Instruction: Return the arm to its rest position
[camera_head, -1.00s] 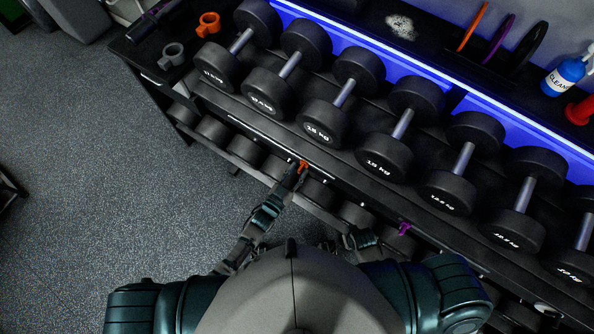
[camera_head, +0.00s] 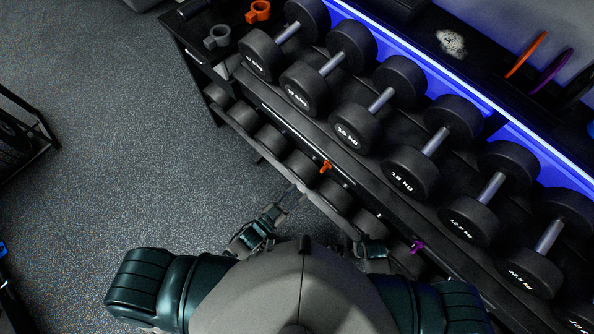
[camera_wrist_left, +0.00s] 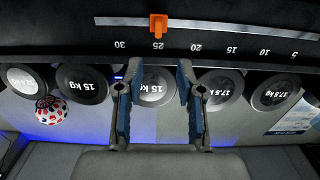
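My left arm reaches up from the lower middle of the head view, and its gripper (camera_head: 290,196) is small there. In the left wrist view the two fingers (camera_wrist_left: 157,95) stand wide apart with nothing held between them. An orange clip (camera_head: 326,166) sits on the front edge of the dumbbell rack, apart from my left gripper. It also shows in the left wrist view (camera_wrist_left: 158,25), beside a printed number scale. A purple clip (camera_head: 416,246) sits further right along the same edge. Part of my right arm shows near my body; its gripper is not seen.
The dumbbell rack (camera_head: 300,140) runs diagonally close in front, with several dumbbells on two levels. Grey and orange rings (camera_head: 259,11) lie on its top left. Open speckled floor (camera_head: 130,130) lies to the left. A dark metal stand (camera_head: 22,135) is at the left edge.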

